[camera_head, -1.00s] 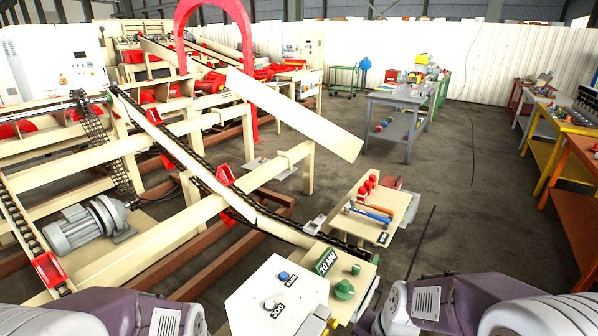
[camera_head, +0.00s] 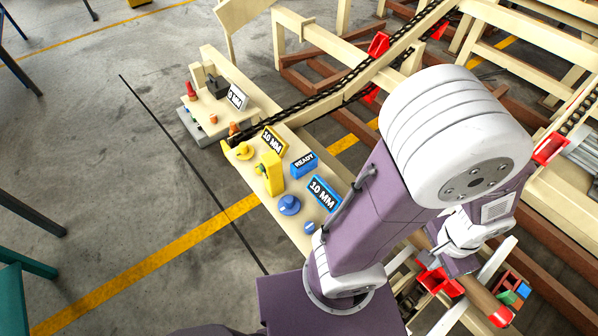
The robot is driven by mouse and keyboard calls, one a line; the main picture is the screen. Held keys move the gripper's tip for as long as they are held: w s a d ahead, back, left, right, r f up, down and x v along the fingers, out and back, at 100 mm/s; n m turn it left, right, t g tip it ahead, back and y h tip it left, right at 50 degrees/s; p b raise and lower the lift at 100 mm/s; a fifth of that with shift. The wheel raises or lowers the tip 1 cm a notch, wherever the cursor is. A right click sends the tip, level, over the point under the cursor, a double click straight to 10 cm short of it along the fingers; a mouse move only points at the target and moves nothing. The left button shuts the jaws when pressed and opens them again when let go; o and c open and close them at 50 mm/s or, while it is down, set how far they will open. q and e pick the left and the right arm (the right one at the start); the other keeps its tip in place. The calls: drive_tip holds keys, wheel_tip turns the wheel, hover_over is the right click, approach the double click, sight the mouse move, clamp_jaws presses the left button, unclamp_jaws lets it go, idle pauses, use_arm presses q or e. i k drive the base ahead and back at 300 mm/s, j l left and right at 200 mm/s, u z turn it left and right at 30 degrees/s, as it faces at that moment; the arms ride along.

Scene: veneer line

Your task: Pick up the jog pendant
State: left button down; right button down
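A yellow upright box-shaped device (camera_head: 270,174) with a small green part stands on the long cream panel, and it may be the jog pendant; no label confirms this. One purple and white arm of mine, seemingly the right, rises from the bottom centre and bends down at the right. Its wrist end (camera_head: 458,262) is over a cluttered area with red parts, clear of the yellow device. Its fingers are too hidden to read. My other gripper is out of the picture.
A chain conveyor (camera_head: 345,84) runs behind. Open floor (camera_head: 130,190) lies left.

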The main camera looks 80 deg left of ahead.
sight(271, 159)
drive_tip(key=u, duration=3.1)
drive_tip(key=i+j, duration=0.55)
drive_tip(key=j, duration=0.25)
drive_tip(key=i+j, duration=0.3)
drive_tip(key=j, duration=0.1)
